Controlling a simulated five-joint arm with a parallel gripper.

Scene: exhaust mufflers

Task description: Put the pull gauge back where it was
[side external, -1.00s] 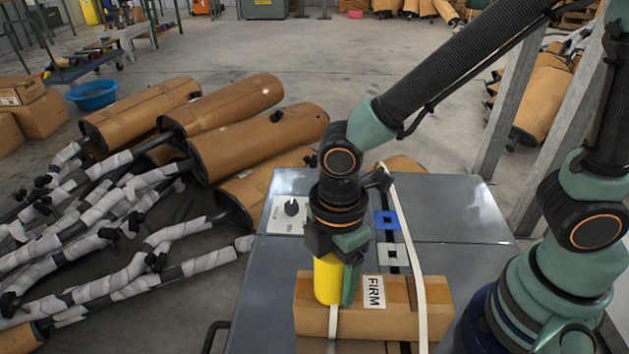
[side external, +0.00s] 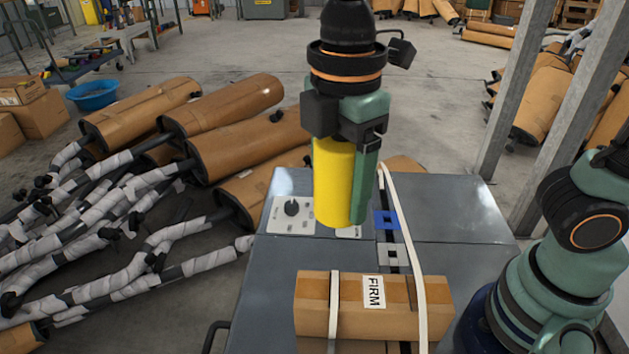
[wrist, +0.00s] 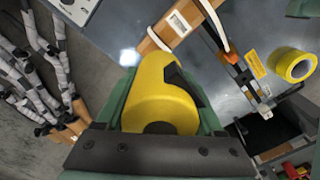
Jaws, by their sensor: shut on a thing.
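The pull gauge is most likely the yellow rounded body (side external: 334,180) with a black part that shows in the wrist view (wrist: 160,95). My gripper (side external: 345,205) is shut on it, with green fingers on either side. It hangs upright above the grey machine top, behind the carton in the side view and apart from it. A pale patch (side external: 349,232) shows just under the gauge, partly hidden.
The grey machine top (side external: 455,215) has a control plate with a black knob (side external: 291,208), a blue square (side external: 386,220) and a pale square (side external: 392,255). A yellow tape roll (wrist: 294,65) lies at right in the wrist view. Wrapped mufflers (side external: 260,140) crowd the floor at left.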

